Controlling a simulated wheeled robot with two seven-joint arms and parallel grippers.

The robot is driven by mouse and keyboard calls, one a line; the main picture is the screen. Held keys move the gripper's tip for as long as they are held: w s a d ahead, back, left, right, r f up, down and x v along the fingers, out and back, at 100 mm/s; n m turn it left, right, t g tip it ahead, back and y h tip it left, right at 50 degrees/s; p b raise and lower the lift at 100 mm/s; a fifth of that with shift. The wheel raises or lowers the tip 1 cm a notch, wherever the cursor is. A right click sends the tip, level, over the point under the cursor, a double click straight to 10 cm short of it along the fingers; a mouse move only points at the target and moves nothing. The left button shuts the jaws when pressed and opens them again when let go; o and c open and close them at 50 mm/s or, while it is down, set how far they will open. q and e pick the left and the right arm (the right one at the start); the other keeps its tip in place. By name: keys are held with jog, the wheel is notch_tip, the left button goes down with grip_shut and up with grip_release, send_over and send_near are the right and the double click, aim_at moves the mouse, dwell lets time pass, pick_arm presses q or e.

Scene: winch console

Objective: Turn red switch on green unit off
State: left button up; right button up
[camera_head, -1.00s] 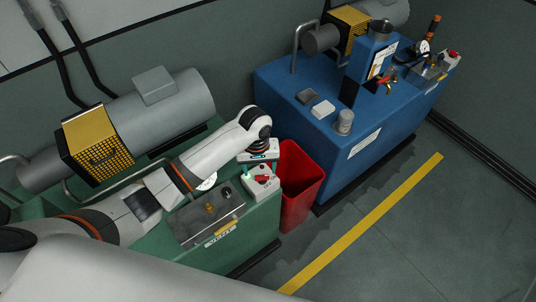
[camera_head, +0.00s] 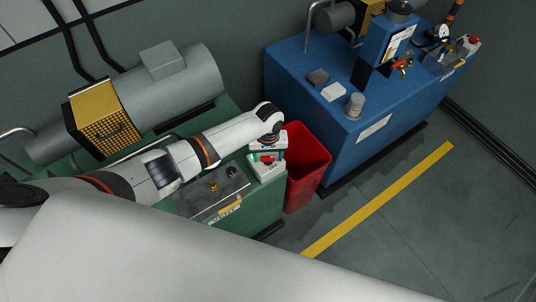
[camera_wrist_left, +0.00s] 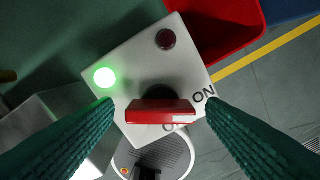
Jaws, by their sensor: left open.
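The red switch (camera_wrist_left: 160,111) sits on a pale switch box on the green unit (camera_head: 262,205). In the left wrist view its red handle lies crosswise, its right end near the "ON" label. A second label below is partly hidden by the handle. A green lamp (camera_wrist_left: 104,77) on the box is lit and a dark red lamp (camera_wrist_left: 166,39) looks unlit. My left gripper (camera_wrist_left: 160,118) is open, with its teal fingers on either side of the handle; I cannot tell whether they touch it. In the head view the left gripper (camera_head: 267,152) is right above the box. My right gripper is not in view.
A red bin (camera_head: 308,170) stands right beside the green unit. A blue unit (camera_head: 300,110) with valves and a gauge stands beyond it. The floor at right is clear.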

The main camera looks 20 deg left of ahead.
pick_arm(q)
jog(key=shift+f, duration=0.1)
jog(key=shift+c, duration=0.7)
jog(key=c, duration=0.8)
jog(key=shift+c, duration=0.2)
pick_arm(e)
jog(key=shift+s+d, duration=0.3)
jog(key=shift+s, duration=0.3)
